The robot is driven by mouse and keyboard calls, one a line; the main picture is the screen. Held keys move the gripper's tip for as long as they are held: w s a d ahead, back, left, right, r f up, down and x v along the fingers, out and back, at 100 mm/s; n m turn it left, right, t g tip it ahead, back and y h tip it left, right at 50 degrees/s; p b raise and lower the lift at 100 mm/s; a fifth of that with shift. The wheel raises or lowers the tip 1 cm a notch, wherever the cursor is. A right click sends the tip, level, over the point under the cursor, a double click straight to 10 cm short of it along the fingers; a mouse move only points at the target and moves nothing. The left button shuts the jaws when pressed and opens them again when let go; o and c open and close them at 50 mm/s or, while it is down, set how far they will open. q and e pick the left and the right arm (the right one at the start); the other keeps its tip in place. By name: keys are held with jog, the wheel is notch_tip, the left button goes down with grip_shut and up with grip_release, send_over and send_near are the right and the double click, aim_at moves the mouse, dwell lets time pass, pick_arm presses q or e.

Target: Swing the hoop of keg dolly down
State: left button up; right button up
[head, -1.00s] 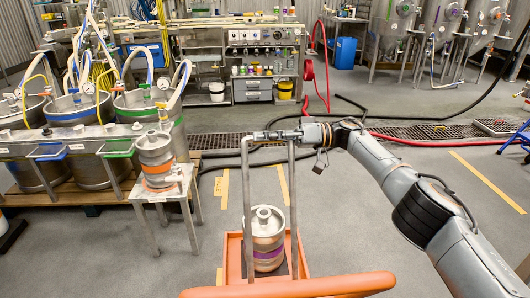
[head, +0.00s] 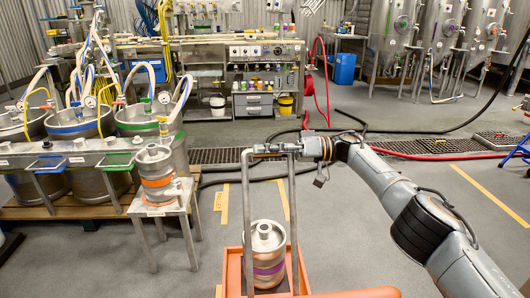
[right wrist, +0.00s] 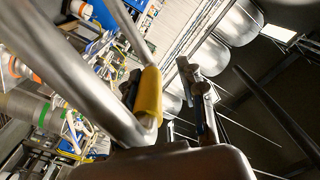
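The keg dolly is an orange low frame (head: 232,268) at the bottom centre of the head view. Its grey tube hoop (head: 246,205) stands upright around a steel keg (head: 265,245) with a purple band. My right gripper (head: 262,149) is at the hoop's top bar. In the right wrist view the hoop tube (right wrist: 75,75) crosses at the left, with a yellow sleeve (right wrist: 149,95). The right gripper's two fingers (right wrist: 163,85) are apart, one on each side of the sleeve, which is closer to the left finger. Firm contact cannot be made out. My left gripper is not in view.
A small stand (head: 160,208) with an orange-banded keg (head: 156,172) is left of the dolly. Larger kegs (head: 148,125) stand behind it. A black hose (head: 425,133) and a floor drain (head: 440,146) lie beyond. The floor right of the dolly is mostly clear.

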notch_tip(320, 180, up, 10)
dwell(0.5)
